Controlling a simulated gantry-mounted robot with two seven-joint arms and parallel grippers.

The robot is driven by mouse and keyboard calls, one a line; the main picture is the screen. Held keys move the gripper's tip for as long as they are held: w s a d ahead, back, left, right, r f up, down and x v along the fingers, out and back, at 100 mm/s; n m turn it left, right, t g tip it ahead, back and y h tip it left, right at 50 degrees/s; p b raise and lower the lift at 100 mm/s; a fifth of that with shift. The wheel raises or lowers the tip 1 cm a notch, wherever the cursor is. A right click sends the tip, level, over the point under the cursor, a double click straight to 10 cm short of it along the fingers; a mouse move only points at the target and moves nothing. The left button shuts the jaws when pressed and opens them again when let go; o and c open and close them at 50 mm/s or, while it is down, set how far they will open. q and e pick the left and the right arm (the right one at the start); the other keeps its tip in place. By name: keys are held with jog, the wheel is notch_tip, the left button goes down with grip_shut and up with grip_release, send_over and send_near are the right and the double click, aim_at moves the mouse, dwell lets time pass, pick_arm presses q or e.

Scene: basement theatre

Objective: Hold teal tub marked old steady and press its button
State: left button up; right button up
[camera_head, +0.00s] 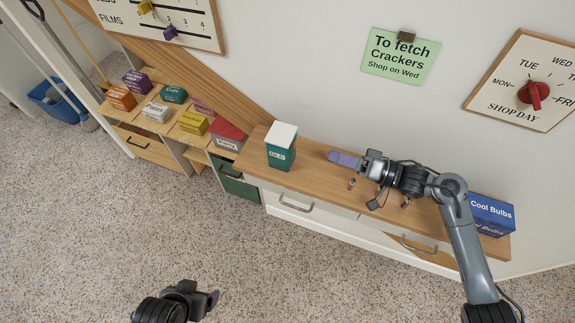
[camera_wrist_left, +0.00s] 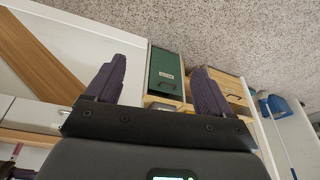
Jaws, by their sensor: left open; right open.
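My left gripper (camera_head: 214,299) is open and low in the head view, over the floor and well away from the tub. In the left wrist view its dark purple fingers (camera_wrist_left: 157,85) are spread wide with nothing held; the tub does not show there.
Left of the tub are a red-topped Party box (camera_head: 229,136) and several small labelled boxes on stepped shelves. A blue Cool Bulbs box (camera_head: 490,214) stands at the counter's right end. A small reddish item (camera_head: 351,184) lies near my right gripper. A green drawer (camera_wrist_left: 165,72) shows between my left fingers.

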aim_at(282, 151)
pick_arm(q)
jog(key=shift+o, duration=1.4)
jog(key=shift+m, duration=0.6)
jog(key=w+d+m+t+h, duration=0.25)
jog(key=w+d+m, duration=0.45)
jog(key=m, duration=0.8)
jog(key=w+d+m+t+h, duration=0.1)
jog(key=w+d+m+t, duration=0.45)
jog(key=m, duration=0.85)
jog(key=w+d+r+m, duration=0.2)
jog(key=w+r, duration=0.1)
jog(key=w, duration=0.2)
jog(key=w+d+r+m+t+h, duration=0.1)
jog(key=w+r+m, duration=0.2)
jog(key=w+r, duration=0.1)
jog(key=w+d+r+m+h, duration=0.1)
jog(key=w+d+r+m, duration=0.1)
jog(key=w, duration=0.4)
jog(key=shift+d+r+m+t, duration=0.2)
jog(key=shift+r+m, duration=0.1)
jog(key=shift+r, duration=0.3)
jog(key=shift+d+r+m+t, duration=0.2)
jog(key=shift+r+m, duration=0.1)
jog(key=shift+r, duration=0.3)
jog(key=x, duration=0.9)
jog(key=shift+w+f, duration=0.1)
jog(key=shift+w, duration=0.1)
